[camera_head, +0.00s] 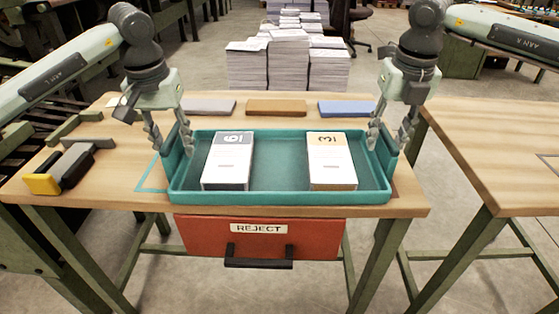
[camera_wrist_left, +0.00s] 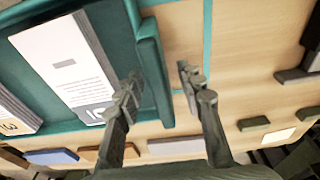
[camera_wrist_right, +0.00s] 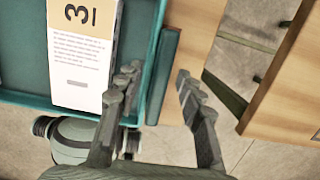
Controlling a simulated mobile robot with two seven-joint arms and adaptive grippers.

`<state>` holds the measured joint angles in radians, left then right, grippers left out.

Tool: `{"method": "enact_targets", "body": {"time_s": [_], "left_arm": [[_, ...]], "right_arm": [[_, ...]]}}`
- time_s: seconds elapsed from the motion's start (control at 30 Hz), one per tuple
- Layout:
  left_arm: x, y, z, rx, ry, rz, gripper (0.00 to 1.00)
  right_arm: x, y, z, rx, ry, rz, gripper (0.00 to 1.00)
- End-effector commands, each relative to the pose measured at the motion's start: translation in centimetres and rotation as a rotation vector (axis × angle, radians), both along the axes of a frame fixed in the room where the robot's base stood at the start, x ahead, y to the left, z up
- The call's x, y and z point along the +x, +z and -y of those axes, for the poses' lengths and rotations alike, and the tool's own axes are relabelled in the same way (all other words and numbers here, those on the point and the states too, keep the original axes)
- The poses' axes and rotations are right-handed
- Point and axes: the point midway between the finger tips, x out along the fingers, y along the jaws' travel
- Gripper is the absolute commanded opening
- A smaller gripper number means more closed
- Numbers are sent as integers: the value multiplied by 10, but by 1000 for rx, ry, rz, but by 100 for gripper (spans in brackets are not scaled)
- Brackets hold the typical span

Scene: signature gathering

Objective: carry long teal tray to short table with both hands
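The long teal tray (camera_head: 280,199) lies on the wooden table (camera_head: 75,190), close to its front edge. It holds two paper stacks, one grey-topped (camera_head: 228,165) on the left and one marked 3 (camera_head: 331,165) on the right. My left gripper (camera_head: 172,138) is over the tray's left end, its open fingers either side of the end wall (camera_wrist_left: 155,68). My right gripper (camera_head: 390,138) is likewise at the right end, with fingers apart on both sides of the upright end tab (camera_wrist_right: 163,75). A second wooden table (camera_head: 500,140) stands to the right, across a gap.
Grey (camera_head: 208,107), brown (camera_head: 277,108) and blue (camera_head: 347,108) blocks lie behind the tray. A black-and-yellow tool (camera_head: 62,170) lies at left. A red REJECT drawer (camera_head: 200,235) hangs below the table front. The visible right tabletop looks clear.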

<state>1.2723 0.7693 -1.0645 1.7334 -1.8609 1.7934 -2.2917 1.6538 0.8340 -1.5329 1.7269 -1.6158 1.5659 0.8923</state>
Motion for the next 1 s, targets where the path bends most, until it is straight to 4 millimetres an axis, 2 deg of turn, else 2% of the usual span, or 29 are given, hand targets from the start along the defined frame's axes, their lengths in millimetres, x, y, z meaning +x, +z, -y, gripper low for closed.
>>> {"method": "enact_targets", "body": {"time_s": [0.23, 0.53, 1.0], "left_arm": [[0, 0, 0, 0, 0, 0, 37], [0, 0, 0, 1, 1, 0, 0], [0, 0, 0, 1, 1, 0, 0]], "right_arm": [[0, 0, 0, 0, 0, 0, 37], [0, 0, 0, 0, 0, 1, 0], [0, 0, 0, -1, -1, 1, 0]]}}
